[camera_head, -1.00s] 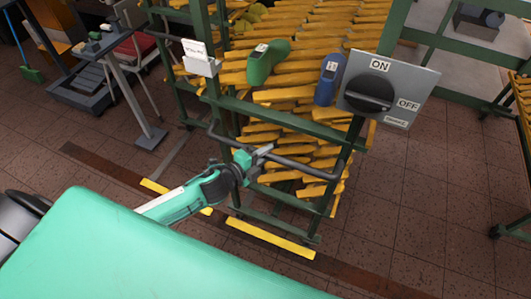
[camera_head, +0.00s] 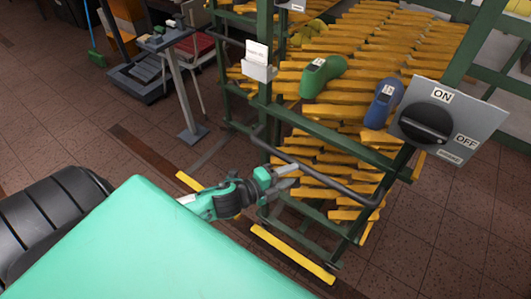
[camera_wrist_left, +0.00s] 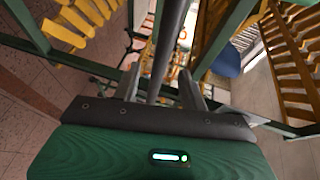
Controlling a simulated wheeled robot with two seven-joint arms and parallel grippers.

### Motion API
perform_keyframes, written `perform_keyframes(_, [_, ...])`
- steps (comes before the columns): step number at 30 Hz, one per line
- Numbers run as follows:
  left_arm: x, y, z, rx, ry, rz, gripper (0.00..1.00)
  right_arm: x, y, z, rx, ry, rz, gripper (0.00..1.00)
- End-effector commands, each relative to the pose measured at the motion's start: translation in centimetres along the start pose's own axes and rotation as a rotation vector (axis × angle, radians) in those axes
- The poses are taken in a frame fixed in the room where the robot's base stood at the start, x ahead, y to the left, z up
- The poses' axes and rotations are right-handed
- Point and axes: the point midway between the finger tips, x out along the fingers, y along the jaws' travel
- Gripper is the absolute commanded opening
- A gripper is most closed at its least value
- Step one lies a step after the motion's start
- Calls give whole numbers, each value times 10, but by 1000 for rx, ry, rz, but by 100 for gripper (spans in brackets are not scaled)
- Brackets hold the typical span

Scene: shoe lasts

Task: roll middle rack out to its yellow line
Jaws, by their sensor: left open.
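The middle rack (camera_head: 262,95) is a green frame full of yellow shoe lasts, standing in front of me. Its dark push bar (camera_head: 335,186) sticks out from the near side. A yellow line (camera_head: 290,254) lies on the floor just in front of the rack's base. My left gripper (camera_head: 288,178) is at the left part of the bar. In the left wrist view the bar (camera_wrist_left: 172,45) runs between the two spread fingers (camera_wrist_left: 160,90); the gripper is open. Whether a finger touches the bar I cannot tell. My right gripper is out of view.
A grey ON/OFF switch panel (camera_head: 452,122) stands at the right. A green last (camera_head: 322,76) and a blue last (camera_head: 383,104) sit on the rack. A small stand (camera_head: 179,75) is at the left. Another yellow line piece (camera_head: 189,181) lies left of the gripper.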

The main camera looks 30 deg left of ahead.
Motion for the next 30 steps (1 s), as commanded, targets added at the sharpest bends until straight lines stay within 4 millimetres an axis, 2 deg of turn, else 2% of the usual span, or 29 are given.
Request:
perform_keyframes(6, [-32,3,0,-1,0,3,43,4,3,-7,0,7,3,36])
perform_keyframes(15, [-66,3,0,-1,0,3,43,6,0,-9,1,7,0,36])
perform_keyframes(21, [-77,1,0,0,0,2,43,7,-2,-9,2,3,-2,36])
perform_keyframes(30, [-79,1,0,1,0,1,43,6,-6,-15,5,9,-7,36])
